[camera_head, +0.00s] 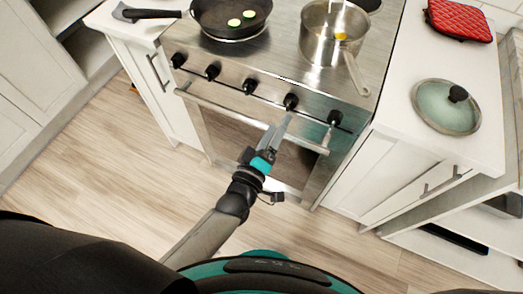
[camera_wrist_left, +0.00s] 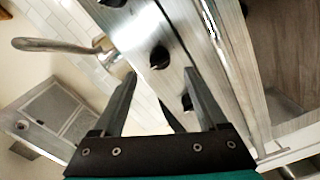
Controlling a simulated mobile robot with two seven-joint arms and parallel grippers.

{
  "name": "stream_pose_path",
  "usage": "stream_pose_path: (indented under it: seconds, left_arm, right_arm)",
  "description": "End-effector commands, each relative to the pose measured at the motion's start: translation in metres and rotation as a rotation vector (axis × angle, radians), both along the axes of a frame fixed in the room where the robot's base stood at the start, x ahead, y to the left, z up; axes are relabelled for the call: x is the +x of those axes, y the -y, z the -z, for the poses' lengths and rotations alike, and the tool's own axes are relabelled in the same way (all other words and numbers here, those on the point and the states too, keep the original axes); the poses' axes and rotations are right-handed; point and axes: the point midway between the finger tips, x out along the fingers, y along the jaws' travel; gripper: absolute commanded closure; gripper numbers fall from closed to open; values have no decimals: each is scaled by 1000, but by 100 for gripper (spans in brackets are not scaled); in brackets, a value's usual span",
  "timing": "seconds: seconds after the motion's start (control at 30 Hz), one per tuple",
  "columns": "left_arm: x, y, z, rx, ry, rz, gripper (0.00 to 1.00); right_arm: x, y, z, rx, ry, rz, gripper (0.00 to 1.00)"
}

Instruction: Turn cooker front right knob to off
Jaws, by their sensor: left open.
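The cooker (camera_head: 225,110) has a steel front panel with a row of several black knobs. The rightmost knob (camera_head: 334,118) and the one left of it (camera_head: 290,102) show clearly in the head view. My left gripper (camera_head: 284,122) is just below and in front of the second knob from the right, with its fingers pointing at the panel. In the left wrist view, the open, empty fingers (camera_wrist_left: 160,75) point toward a black knob (camera_wrist_left: 160,57), which appears between the tips. Another knob (camera_wrist_left: 187,102) is partly covered by the right-hand finger. Contact cannot be told. My right gripper is out of view.
A frying pan (camera_head: 212,20) with green slices and a steel saucepan (camera_head: 318,45) stand on the hob. The saucepan's handle reaches toward the front right. The oven handle (camera_head: 240,114) runs below the knobs. A glass lid (camera_head: 440,105) lies on the right counter.

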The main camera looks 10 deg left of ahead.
Motion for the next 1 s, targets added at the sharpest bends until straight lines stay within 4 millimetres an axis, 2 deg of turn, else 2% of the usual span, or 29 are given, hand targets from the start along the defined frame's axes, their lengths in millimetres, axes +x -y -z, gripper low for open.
stream_pose_path:
  seconds: [0.03,0.2,0.4,0.6,1.0]
  left_arm:
    - [-12,-4,0,1,-4,2,24]
    - [-45,-14,0,1,-4,2,24]
    - [-72,-23,0,0,-3,2,24]
    - [-82,-26,0,-1,-1,2,24]
    - [-83,-27,0,-1,-1,1,24]
  right_arm:
    - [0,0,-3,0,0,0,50]
    - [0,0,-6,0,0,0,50]
    - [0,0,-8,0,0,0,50]
    - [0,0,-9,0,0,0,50]
    - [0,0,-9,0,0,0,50]
